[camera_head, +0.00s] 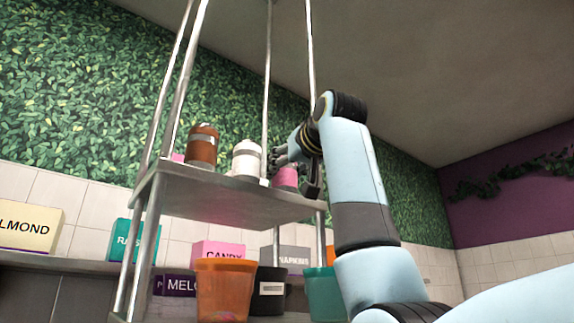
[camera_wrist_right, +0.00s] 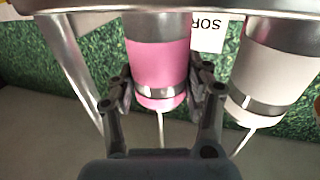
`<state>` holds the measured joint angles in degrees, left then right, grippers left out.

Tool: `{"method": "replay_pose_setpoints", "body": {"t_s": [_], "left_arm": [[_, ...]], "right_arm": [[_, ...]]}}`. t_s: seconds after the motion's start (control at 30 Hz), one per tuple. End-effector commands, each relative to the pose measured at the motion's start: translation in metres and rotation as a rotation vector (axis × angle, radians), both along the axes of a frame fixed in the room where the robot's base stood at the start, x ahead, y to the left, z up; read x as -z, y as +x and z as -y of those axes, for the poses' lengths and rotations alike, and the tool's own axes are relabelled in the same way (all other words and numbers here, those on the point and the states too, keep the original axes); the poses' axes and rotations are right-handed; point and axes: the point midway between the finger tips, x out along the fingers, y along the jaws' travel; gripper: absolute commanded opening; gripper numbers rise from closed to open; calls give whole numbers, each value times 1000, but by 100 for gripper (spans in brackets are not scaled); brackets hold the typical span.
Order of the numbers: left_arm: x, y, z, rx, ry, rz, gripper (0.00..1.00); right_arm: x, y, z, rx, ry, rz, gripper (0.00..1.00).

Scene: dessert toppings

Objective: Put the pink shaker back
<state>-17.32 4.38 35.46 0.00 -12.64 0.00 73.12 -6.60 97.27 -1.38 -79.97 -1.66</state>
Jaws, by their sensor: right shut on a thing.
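The pink shaker (camera_head: 286,177) is at the right end of the upper metal shelf (camera_head: 225,195) in the head view. My right gripper (camera_head: 298,165) is shut on it. In the right wrist view the pink shaker (camera_wrist_right: 160,75) is between the two fingers of my right gripper (camera_wrist_right: 163,92), and it appears upside down, as the shelf edge (camera_wrist_right: 180,6) runs along the top. The head view does not show clearly whether its base touches the shelf. My left gripper is not in view.
A white shaker (camera_head: 246,158) stands just left of the pink one, and a brown shaker (camera_head: 202,145) stands farther left. Metal posts (camera_head: 267,80) rise around the shelf. Below are an orange cup (camera_head: 225,290), a black cup (camera_head: 268,292) and a teal cup (camera_head: 322,290).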

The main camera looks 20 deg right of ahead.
Motion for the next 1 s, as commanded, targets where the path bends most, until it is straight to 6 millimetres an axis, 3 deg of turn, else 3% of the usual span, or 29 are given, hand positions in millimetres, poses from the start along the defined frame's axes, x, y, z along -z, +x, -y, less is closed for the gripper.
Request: {"method": "replay_pose_setpoints", "body": {"t_s": [0.23, 0.27, 0.43, 0.77, 1.0], "left_arm": [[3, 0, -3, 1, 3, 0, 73], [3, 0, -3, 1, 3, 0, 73], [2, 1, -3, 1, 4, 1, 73], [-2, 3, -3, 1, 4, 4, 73], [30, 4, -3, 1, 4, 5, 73]], "right_arm": [[4, 0, 0, 0, 0, 1, 9], [4, 0, 0, 0, 0, 0, 51], [3, 0, 0, 0, 0, 0, 73], [-3, 0, 0, 0, 0, 1, 73], [4, -43, 4, 0, 1, 7, 73]]}}
